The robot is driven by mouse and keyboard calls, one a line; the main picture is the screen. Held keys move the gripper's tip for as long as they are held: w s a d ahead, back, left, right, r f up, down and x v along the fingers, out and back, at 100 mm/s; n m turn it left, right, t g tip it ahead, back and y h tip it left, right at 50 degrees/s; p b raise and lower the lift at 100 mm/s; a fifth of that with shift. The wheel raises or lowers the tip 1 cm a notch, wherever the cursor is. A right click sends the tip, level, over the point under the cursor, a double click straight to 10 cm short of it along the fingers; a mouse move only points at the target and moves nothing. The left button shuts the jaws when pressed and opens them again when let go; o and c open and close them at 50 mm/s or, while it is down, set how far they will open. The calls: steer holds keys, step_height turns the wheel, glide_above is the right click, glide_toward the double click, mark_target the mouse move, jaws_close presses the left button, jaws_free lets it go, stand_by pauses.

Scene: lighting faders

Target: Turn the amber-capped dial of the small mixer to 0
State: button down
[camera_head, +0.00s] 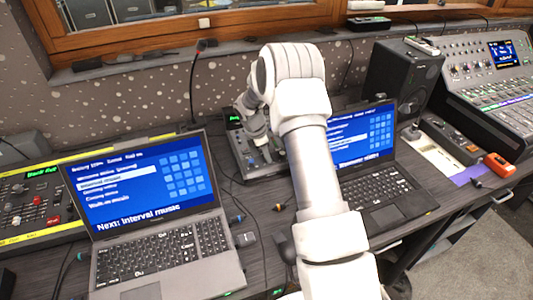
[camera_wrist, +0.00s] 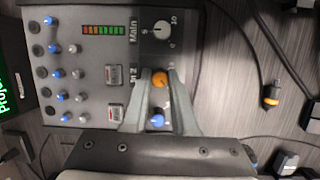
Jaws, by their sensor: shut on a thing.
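In the head view the mixer (camera_head: 262,165) stands between the two laptops, partly hidden by my arm. The amber-capped dial (camera_wrist: 160,79) is on its right side, close to a blue-capped knob (camera_wrist: 157,120). My gripper (camera_wrist: 160,74) is shut on the amber-capped dial, one finger on each side. The dial's pointer is too small to read. A white-capped dial (camera_wrist: 162,29) marked 0, 5 and 10 sits beyond it, labelled Main.
A left laptop (camera_head: 165,240) and a right laptop (camera_head: 375,190) stand beside the mixer. A gooseneck microphone (camera_head: 195,85) rises behind. Cables and an orange-banded plug (camera_wrist: 269,96) lie on the desk right of the mixer. A black speaker (camera_head: 402,80) stands at the back right.

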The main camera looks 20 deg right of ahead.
steer(key=shift+a, duration=0.1)
stand_by(0.3)
steer(key=c, duration=0.7)
jaws_free()
steer(key=p+v, duration=0.1)
steer(key=v, duration=1.6)
steer(key=shift+s+r+p, duration=0.15)
steer(key=shift+p, duration=0.2)
